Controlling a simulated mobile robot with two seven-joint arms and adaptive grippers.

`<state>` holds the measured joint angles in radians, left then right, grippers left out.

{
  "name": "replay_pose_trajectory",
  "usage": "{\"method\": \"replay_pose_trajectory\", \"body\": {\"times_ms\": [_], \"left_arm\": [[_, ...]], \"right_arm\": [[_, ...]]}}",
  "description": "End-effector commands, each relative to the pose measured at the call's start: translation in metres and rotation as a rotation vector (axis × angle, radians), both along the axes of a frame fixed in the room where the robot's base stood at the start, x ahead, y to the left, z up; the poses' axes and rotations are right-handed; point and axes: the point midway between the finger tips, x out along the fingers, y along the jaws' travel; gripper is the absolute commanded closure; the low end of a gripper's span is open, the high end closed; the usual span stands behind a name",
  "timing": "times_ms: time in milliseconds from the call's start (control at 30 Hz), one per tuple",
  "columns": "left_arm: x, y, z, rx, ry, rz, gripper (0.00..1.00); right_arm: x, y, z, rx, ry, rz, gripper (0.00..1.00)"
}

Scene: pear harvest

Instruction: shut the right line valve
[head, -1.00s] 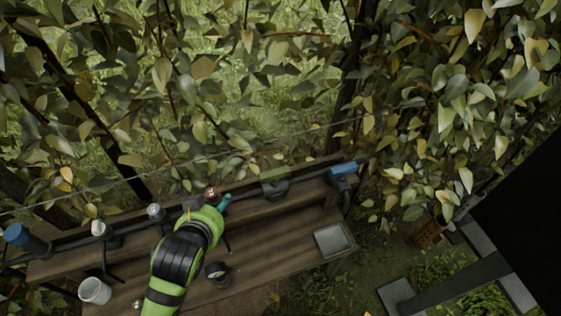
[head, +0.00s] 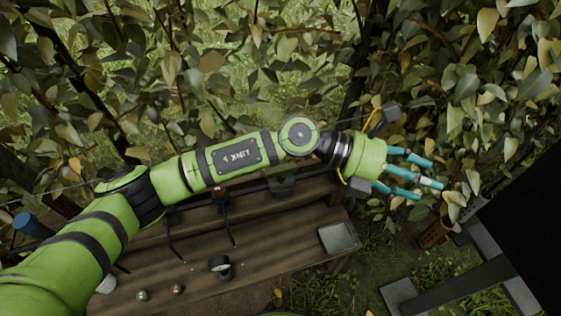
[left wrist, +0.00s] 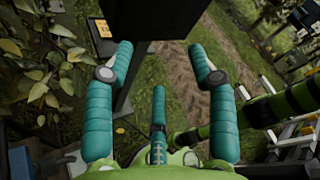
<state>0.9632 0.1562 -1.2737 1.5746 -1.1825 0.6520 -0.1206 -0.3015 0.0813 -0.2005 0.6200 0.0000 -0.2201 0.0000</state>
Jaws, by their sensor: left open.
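My left gripper (head: 428,178) is open and empty in the head view. Its teal fingers are spread and point right, beyond the right end of the bench and in front of the leaves. In the left wrist view its fingers (left wrist: 160,75) are wide apart with nothing between them. A dark fitting (head: 281,185) of the line shows just below the arm. I cannot make out the right line valve now. My right gripper is not in view.
The wooden bench (head: 275,255) holds a grey tray (head: 338,238), a dark round item (head: 220,267) and two small balls (head: 160,292). A blue cylinder (head: 30,224) stands at far left. Dense leaves border the back and right. A black panel (head: 525,200) stands at right.

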Motion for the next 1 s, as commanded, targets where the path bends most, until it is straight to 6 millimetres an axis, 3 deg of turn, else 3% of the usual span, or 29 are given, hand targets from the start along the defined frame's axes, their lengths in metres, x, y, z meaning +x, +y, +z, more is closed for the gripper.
{"method": "replay_pose_trajectory", "body": {"times_ms": [33,100,167,300,400,567,1000], "left_arm": [[0.012,0.016,-0.031,0.175,-0.134,-0.070,0.43],[0.034,0.052,-0.071,0.431,-0.283,-0.162,0.43],[0.061,0.092,-0.093,0.643,-0.383,-0.212,0.43],[0.119,0.179,-0.104,1.037,-0.513,-0.263,0.43],[0.141,0.216,-0.097,1.190,-0.544,-0.268,0.43],[0.151,0.234,-0.098,1.267,-0.551,-0.270,0.43],[0.150,0.233,-0.156,1.261,-0.549,-0.269,0.43]], "right_arm": [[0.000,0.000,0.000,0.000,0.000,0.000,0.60],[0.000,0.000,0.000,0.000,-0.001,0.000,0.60],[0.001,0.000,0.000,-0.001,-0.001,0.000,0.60],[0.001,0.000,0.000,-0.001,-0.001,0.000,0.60],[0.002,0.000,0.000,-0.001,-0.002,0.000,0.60],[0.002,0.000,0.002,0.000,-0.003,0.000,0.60],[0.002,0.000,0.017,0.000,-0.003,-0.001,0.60]]}}
